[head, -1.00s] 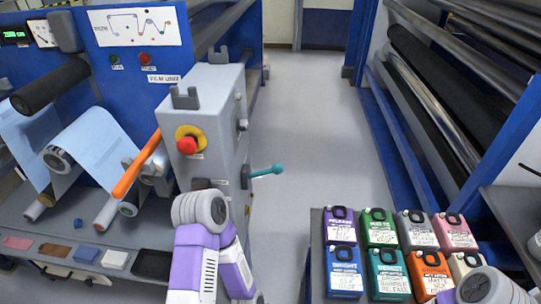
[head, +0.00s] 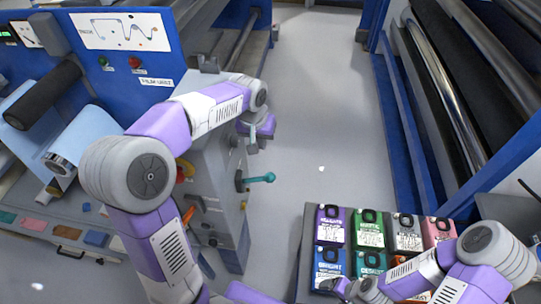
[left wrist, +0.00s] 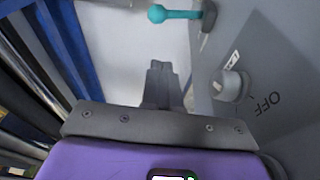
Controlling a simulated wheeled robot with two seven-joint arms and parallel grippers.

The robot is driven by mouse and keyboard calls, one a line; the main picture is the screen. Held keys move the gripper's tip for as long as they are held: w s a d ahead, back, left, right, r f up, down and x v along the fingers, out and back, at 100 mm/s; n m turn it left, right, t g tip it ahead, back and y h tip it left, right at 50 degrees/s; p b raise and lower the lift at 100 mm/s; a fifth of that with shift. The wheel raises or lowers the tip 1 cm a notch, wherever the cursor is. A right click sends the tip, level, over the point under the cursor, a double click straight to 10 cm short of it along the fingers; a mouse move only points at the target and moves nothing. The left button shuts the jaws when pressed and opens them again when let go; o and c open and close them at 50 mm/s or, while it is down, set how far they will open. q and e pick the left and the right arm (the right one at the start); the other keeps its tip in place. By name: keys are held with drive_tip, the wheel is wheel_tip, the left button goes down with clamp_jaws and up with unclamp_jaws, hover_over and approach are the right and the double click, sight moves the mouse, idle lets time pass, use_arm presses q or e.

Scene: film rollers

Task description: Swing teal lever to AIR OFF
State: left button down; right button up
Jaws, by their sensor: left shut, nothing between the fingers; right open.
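The teal lever (head: 262,178) sticks out to the right, about level, from the side of the grey cabinet (head: 213,185). Its ball end and shaft also show at the top of the left wrist view (left wrist: 176,14). My left gripper (head: 252,148) is shut and empty. It hangs beside the cabinet, above and a little left of the lever's ball, apart from it. Its closed fingers (left wrist: 160,72) show in the left wrist view, pointing toward the lever. My right gripper (head: 348,288) is low over the front jugs; its fingers are small in view.
A grey knob (left wrist: 232,86) beside an OFF mark is on the cabinet's side, close to my left fingers. Several coloured jugs (head: 369,228) stand on a stand at the lower right.

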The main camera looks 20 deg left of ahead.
use_arm(q)
drive_tip(key=shift+s, duration=0.25)
approach(268, 175)
drive_tip(key=f, duration=0.1)
drive_tip(key=w+f, duration=0.1)
drive_tip(key=f, duration=0.1)
drive_tip(key=w+f, duration=0.1)
drive_tip(key=f, duration=0.1)
drive_tip(key=shift+w+a+b, duration=0.25)
drive_tip(key=shift+b, duration=0.05)
drive_tip(key=shift+s+d+f, duration=0.1)
drive_tip(key=shift+d+f, duration=0.05)
drive_tip(key=shift+f, duration=0.4)
drive_tip(key=shift+d+f, duration=0.1)
